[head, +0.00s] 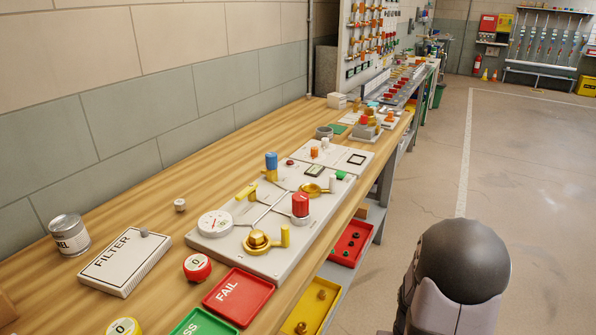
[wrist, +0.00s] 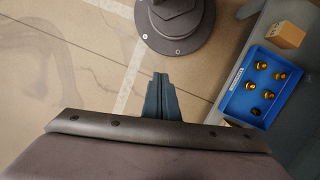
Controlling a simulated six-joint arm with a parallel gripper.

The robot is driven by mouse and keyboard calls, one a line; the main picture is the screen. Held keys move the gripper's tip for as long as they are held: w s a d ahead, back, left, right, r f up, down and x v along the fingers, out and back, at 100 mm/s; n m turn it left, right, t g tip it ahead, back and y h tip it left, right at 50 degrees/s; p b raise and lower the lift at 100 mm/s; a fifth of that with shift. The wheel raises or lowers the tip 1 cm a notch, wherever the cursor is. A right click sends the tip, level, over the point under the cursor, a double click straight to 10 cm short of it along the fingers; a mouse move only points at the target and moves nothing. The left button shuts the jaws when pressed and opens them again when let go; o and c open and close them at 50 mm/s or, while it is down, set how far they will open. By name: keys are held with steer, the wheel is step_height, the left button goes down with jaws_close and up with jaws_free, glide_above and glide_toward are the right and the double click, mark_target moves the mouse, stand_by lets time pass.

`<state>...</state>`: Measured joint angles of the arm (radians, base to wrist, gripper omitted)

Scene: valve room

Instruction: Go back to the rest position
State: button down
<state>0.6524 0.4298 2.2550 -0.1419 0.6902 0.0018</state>
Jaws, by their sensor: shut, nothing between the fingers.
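My gripper (wrist: 160,76) shows in the wrist view with its fingers together and nothing between them. It points down over the bare floor (wrist: 85,60), to the left of the shelf under the bench. The gripper's fingers do not show in the head view. The valve panel (head: 215,245) lies on the wooden bench (head: 140,205) in the head view, with a gauge, a red knob, a blue knob and yellow handles. My gripper is away from it and touches nothing that I can see.
In the wrist view a blue tray (wrist: 240,98) with several brass fittings and a cardboard box (wrist: 286,35) sit on the right. A red FAIL tray (head: 238,296), a FILTER box (head: 122,262) and a can (head: 69,235) stand on the bench. The floor aisle (head: 530,170) is clear.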

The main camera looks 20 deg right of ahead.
steer(key=w+a+r+n+t, duration=0.1)
steer(key=a+r+n, duration=0.3)
steer(key=a, duration=0.5)
steer(key=w+a+r+n+t, duration=0.1)
steer(key=a+r+n+t, duration=0.1)
steer(key=a+r, duration=0.5)
step_height(320, 180, up, 17)
steer(key=a+p, duration=0.1)
steer(key=p, duration=1.8)
steer(key=shift+w+a+h, duration=0.2)
steer(key=shift+a+h, duration=0.2)
